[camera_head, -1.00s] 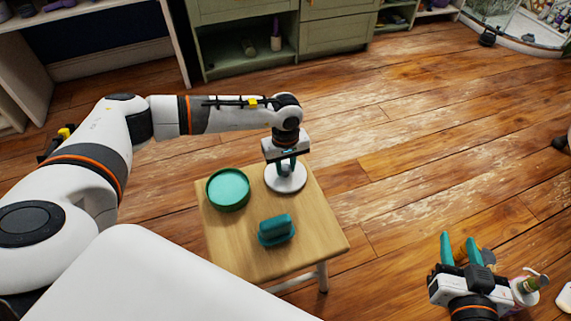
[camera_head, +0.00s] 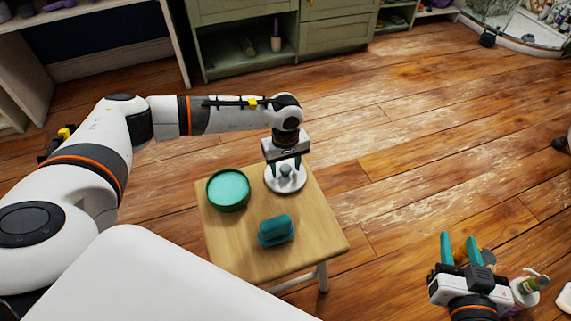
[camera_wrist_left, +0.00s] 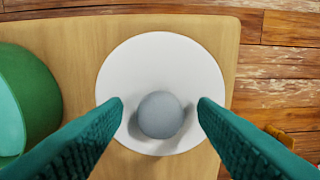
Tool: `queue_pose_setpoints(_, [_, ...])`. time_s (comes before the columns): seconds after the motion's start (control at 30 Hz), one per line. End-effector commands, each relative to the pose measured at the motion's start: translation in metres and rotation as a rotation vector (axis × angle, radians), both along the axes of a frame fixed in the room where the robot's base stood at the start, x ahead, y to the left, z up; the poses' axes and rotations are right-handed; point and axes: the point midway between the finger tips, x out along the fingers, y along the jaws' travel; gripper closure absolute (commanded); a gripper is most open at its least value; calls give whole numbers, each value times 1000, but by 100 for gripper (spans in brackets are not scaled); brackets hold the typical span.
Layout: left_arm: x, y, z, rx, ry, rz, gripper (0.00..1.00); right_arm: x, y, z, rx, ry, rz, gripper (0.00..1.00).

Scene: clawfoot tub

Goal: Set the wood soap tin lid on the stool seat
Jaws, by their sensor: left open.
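A round white lid with a grey knob (camera_head: 286,184) lies flat on the wooden stool seat (camera_head: 235,240), near its far right edge. In the left wrist view the lid (camera_wrist_left: 160,55) shows whole disc and round knob on the bare wood. My left gripper (camera_head: 284,172) is open above the lid. Its teal fingers stand on either side of the knob, with a gap on both sides, as the left wrist view (camera_wrist_left: 160,103) shows. My right gripper (camera_head: 459,243) is open and empty, over the floor at the lower right.
A green round tin (camera_head: 228,189) stands left of the lid on the seat. A teal block-shaped object in a dish (camera_head: 276,230) sits nearer the front. A pump bottle (camera_head: 528,289) stands beside my right gripper. A green cabinet (camera_head: 345,35) is at the back.

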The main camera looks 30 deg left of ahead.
Motion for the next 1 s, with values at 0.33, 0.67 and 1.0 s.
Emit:
queue_pose_setpoints(0.33, [0, 0, 5, 0, 0, 0, 47, -4, -3, -8, -15, 58, -3, 64])
queue_pose_setpoints(0.67, [0, 0, 9, 0, 0, 0, 47, -10, -6, -19, -34, 136, -10, 64])
queue_pose_setpoints(1.0, [0, 0, 14, 0, 0, 0, 47, -18, -10, -30, -52, 214, -15, 64])
